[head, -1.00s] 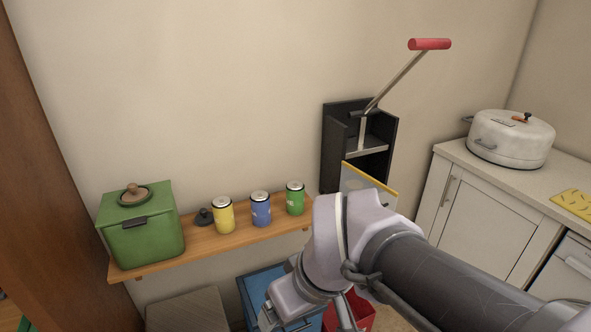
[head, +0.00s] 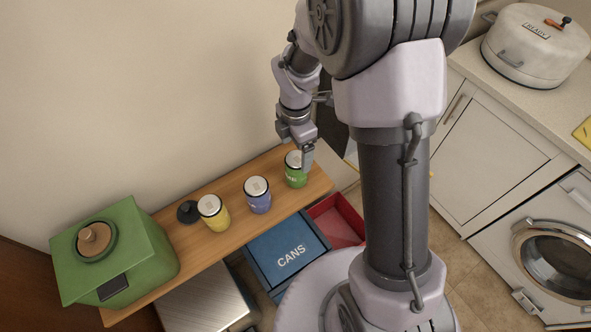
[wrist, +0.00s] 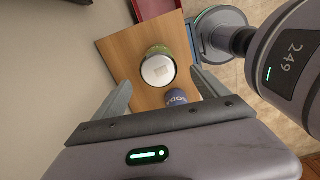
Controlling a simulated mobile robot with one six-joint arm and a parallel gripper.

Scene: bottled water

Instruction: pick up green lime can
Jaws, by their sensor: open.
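The green can (head: 295,177) stands upright at the right end of the wooden shelf (head: 318,183). My gripper (head: 307,158) is close above and beside it in the head view, with a finger overlapping the can's right edge. In the wrist view the green can (wrist: 158,69) shows its pale top and a rim of green side, ahead of and between the two spread fingers of my gripper (wrist: 158,88). The gripper is open and empty. A blue can (head: 257,195) stands to the left on the shelf and shows partly in the wrist view (wrist: 176,99).
A yellow can (head: 213,213), a dark knob-like object (head: 187,211) and a green lidded box (head: 115,255) stand further left on the shelf. Below are a blue bin marked CANS (head: 287,252) and a red bin (head: 338,222). The wall is behind the shelf.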

